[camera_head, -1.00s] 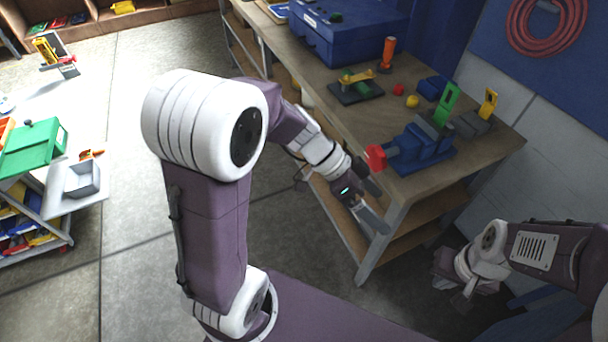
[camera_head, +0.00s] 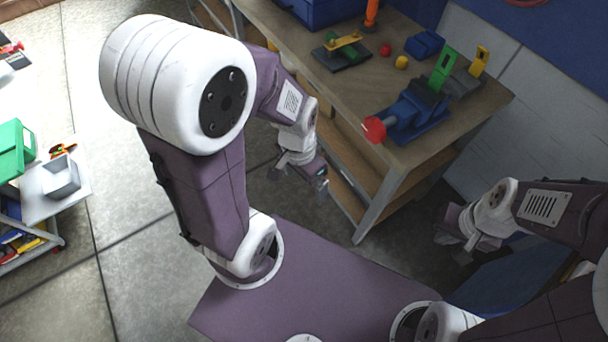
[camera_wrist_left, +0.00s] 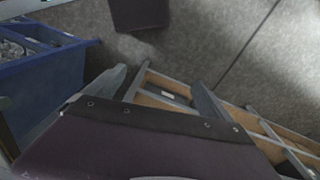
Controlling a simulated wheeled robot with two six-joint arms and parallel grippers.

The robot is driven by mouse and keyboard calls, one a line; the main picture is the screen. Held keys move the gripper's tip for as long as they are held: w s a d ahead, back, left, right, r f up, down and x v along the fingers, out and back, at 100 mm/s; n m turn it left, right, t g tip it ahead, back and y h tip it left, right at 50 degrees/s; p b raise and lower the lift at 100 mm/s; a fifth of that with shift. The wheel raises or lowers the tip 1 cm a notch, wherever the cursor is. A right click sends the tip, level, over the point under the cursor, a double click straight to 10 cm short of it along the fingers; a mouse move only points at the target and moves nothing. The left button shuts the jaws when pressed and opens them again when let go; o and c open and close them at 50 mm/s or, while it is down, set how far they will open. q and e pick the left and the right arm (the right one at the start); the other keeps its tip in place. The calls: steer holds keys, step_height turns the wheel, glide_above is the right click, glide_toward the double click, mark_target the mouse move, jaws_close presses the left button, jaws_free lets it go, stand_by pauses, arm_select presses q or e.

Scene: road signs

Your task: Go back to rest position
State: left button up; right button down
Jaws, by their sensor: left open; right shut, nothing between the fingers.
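My right gripper (camera_head: 455,247) is shut and empty at the right, low in front of the wall. Its fingertips are small and dark in the head view. Both arms are bent, and neither gripper touches anything that I can see.
The workbench (camera_head: 335,82) carries a blue vise (camera_head: 415,118) with a red end, a yellow ball (camera_head: 401,62) and a blue box (camera_head: 312,8). A blue bin (camera_wrist_left: 45,75) shows in the left wrist view. A white cart (camera_head: 55,205) stands far left. Open floor (camera_head: 115,245) lies between.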

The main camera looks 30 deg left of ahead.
stand_by(0.6)
arm_select(q)
steer(key=n, duration=0.1)
steer(key=w+n, duration=0.1)
steer(key=a+n+t, duration=0.1)
steer(key=n, duration=0.1)
steer(key=shift+w+a+y, duration=0.1)
steer(key=shift+w+y, duration=0.2)
stand_by(0.6)
